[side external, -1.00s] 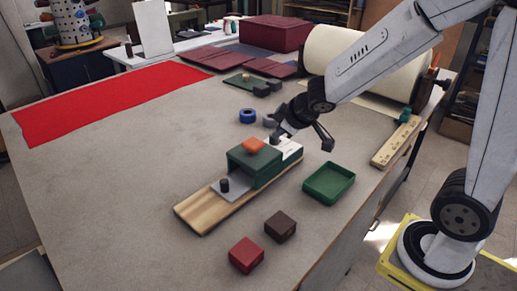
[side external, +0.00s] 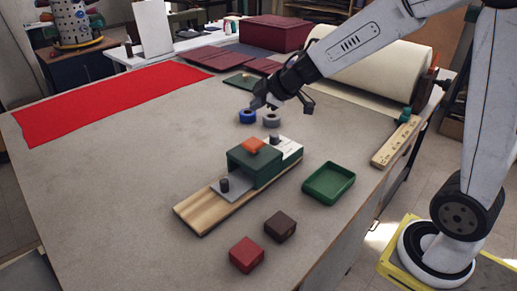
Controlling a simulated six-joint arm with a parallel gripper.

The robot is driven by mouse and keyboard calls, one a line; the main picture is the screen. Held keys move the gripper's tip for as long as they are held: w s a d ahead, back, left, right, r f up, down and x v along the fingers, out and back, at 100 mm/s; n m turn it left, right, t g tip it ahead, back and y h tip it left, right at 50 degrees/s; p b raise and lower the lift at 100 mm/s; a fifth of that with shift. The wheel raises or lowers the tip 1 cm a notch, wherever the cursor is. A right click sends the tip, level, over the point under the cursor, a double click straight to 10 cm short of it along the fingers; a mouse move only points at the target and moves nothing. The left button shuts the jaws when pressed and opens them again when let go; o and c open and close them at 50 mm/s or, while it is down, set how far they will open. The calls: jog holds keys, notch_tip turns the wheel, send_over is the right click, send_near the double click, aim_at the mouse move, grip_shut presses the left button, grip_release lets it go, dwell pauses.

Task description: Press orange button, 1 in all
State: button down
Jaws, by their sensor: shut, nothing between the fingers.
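The orange button (side external: 253,146) sits on top of a dark green box (side external: 240,160), in the middle of a wooden board (side external: 205,210). A grey plate with a dark knob (side external: 224,184) is at the box's near end. A white plate (side external: 290,149) with another dark knob (side external: 274,139) is at its far end. My gripper (side external: 264,103) is shut and empty. It appears above the table, behind the box in the picture and clear of the button. I cannot tell from this view how high it is.
A blue ring (side external: 247,116) and a grey ring (side external: 271,120) lie behind the box. A green tray (side external: 328,167) is to its right. A red block (side external: 246,254) and a dark brown block (side external: 280,227) lie in front. Red cloth (side external: 110,105) covers the left back; the left middle is bare.

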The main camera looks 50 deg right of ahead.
aim_at(253, 141)
jog(key=shift+w+r+n, duration=0.25)
jog(key=shift+n, duration=0.25)
jog(key=shift+d, duration=0.1)
jog(key=shift+f, duration=0.2)
jog(key=shift+f, duration=4.15)
jog(key=shift+f, duration=1.35)
dwell(1.7)
